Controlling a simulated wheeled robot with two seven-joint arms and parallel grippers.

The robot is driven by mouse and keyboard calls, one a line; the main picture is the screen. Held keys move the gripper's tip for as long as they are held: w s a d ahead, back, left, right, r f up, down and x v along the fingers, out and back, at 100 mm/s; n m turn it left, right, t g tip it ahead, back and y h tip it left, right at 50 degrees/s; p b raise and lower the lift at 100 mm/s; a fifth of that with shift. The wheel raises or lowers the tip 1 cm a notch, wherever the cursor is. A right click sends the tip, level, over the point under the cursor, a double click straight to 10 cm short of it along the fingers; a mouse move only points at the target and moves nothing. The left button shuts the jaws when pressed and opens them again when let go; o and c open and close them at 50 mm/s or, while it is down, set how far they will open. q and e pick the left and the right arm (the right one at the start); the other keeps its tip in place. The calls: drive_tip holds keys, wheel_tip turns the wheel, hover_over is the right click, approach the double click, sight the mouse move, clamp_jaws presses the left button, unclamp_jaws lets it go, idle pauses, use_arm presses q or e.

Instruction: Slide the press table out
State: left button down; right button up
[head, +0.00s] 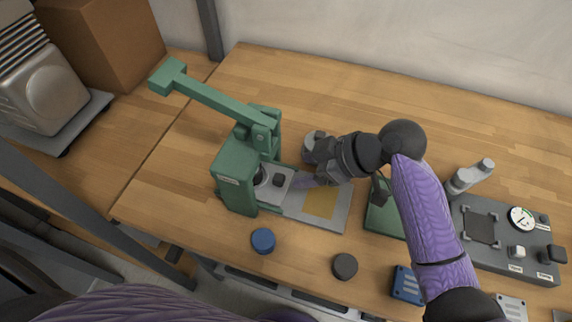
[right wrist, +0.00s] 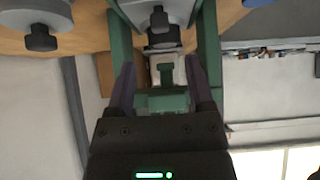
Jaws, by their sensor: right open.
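The green press (head: 237,175) stands at the left of the wooden table, its lever (head: 215,102) raised toward the upper left. A light grey press table (head: 288,199) with a small dark knob (head: 277,181) sits low at the press's right side. Beside it lies a flat grey plate with a yellow patch (head: 320,203). My right gripper (head: 303,181) reaches in from the right, its fingers just right of the knob. In the right wrist view the open fingers (right wrist: 162,88) flank a pale block and green parts; contact cannot be told. My left gripper is out of view.
A blue cap (head: 263,240) and a dark round cap (head: 345,266) lie in front. A grey round object (head: 314,144) stands behind my gripper. The back of the table is clear.

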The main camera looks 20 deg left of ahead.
sight(280, 177)
drive_tip(key=b+x, duration=0.1)
drive_tip(key=x, duration=0.5)
drive_tip(key=shift+s+f+b, duration=0.1)
drive_tip(key=shift+f+b, duration=0.1)
drive_tip(key=shift+b, duration=0.2)
drive_tip(key=shift+a+f, duration=0.3)
drive_tip(key=shift+a, duration=0.1)
clamp_jaws()
idle(0.4)
